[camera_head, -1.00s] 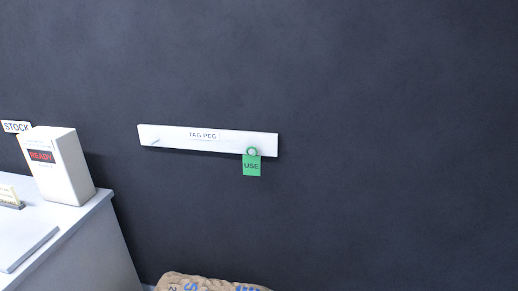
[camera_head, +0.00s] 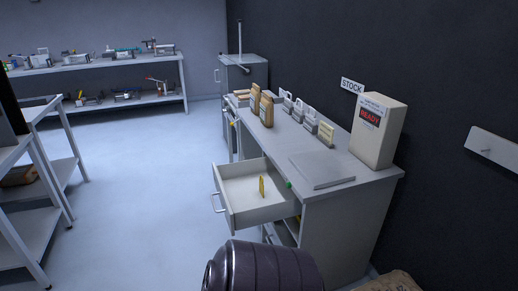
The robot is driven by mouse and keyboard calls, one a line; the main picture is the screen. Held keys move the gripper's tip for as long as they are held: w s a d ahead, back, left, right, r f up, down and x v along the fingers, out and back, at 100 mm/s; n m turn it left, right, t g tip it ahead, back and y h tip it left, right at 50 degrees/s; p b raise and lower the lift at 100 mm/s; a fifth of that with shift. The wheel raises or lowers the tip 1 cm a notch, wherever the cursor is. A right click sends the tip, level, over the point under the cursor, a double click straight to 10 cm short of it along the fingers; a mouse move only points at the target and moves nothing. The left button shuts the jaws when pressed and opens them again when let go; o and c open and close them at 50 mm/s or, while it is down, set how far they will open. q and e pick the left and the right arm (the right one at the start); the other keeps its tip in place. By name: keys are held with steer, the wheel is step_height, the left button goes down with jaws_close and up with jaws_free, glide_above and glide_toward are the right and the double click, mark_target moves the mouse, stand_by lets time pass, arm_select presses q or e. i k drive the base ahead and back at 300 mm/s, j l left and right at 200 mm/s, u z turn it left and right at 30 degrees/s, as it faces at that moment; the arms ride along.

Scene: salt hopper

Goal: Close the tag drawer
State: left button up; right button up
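The tag drawer (camera_head: 262,211) is pulled open from the left side of the grey desk (camera_head: 340,190). Its pale handle (camera_head: 216,203) faces left, toward the open floor. A small yellow tag (camera_head: 262,187) is inside the drawer; the rest of the visible drawer floor looks bare. Neither of my grippers is in view, so nothing of mine is seen touching the drawer.
A READY box (camera_head: 378,131), a flat grey panel (camera_head: 322,168) and several small cards are on the desktop. A brown sack (camera_head: 392,283) is at lower right. Open floor (camera_head: 150,190) lies left.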

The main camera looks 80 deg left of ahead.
mark_target(237, 183)
steer(key=k+j+u, duration=0.1)
steer(key=u, duration=1.45)
steer(key=j+u, duration=0.1)
steer(key=u, duration=1.35)
steer(key=k+j, duration=0.05)
